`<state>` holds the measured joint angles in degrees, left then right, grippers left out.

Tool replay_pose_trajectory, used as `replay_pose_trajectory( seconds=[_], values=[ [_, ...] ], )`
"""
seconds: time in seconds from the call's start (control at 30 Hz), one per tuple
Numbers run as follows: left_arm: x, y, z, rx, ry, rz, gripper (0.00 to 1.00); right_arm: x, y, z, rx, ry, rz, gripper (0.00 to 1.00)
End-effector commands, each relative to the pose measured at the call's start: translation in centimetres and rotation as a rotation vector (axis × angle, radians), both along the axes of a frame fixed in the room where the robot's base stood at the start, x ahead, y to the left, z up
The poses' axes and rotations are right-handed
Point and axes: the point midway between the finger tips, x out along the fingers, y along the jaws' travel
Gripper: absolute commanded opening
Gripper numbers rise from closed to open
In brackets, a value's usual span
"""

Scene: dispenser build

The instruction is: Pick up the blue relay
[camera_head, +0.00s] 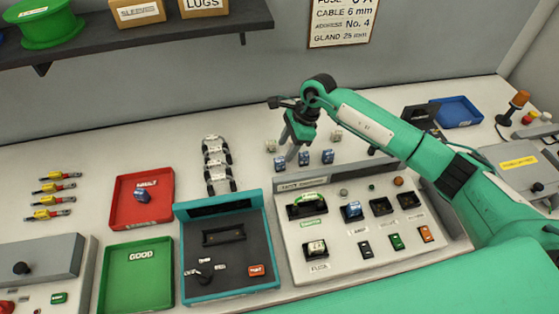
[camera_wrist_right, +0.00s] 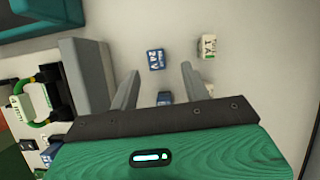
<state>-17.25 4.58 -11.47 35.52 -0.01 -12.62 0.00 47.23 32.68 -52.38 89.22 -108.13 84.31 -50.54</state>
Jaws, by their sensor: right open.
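Several blue relays stand on the bench behind the panel. In the head view they are a left one (camera_head: 280,163), a middle one (camera_head: 304,158) and a right one (camera_head: 327,156). My right gripper (camera_head: 294,152) is open and empty above this group, pointing down. In the right wrist view, one blue relay (camera_wrist_right: 155,59) shows just past and between the open fingertips (camera_wrist_right: 160,71). Another blue relay (camera_wrist_right: 165,98) shows nearer, partly hidden by the gripper body. Which relay in the head view matches which here I cannot tell. My left gripper is not in view.
White relays (camera_head: 271,145) (camera_head: 336,135) stand close by. The socket panel (camera_head: 290,233) in front holds a blue relay (camera_head: 351,211). A red FAULT tray (camera_head: 128,216) holds another blue relay (camera_head: 142,195). A green GOOD tray (camera_head: 136,285) looks empty. A shelf (camera_head: 130,38) hangs above.

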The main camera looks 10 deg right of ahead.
Motion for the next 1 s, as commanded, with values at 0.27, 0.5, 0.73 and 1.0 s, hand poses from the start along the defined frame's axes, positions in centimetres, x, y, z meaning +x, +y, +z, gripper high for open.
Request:
replay_pose_trajectory(
  seconds=[0.27,0.5,0.73,1.0],
  values=[
    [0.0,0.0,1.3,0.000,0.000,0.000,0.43,-0.3,0.8,-1.5,0.002,0.002,0.000,0.47],
    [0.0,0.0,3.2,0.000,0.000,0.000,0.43,-0.6,2.1,-4.4,0.002,0.004,-0.001,0.47],
    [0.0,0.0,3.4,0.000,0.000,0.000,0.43,-0.6,2.4,-5.7,0.000,0.000,0.000,0.47],
    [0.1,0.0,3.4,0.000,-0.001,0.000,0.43,-0.6,2.4,-5.7,0.001,0.000,0.000,0.22]
  ],
)
